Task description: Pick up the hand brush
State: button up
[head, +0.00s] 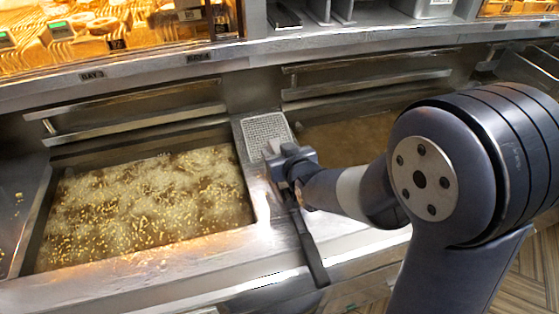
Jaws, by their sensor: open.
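The hand brush (309,249) shows as a long dark handle on the steel divider between the two fryer wells. Its near end reaches past the front ledge, and its far end goes under my gripper, so its head is hidden. My gripper (276,168) is open, at the far end of the handle, just in front of a perforated plate (265,128). Its fingers are small and partly hidden by its own body, so I cannot tell whether they touch the brush.
A bubbling oil well (150,205) full of golden bits lies left of the divider. A second, calmer well (350,137) lies behind my arm on the right. Steel bars (135,125) run above the wells. The front ledge (150,268) is bare at left.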

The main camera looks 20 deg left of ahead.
jog(key=shift+c, duration=0.2)
jog(key=c, duration=1.1)
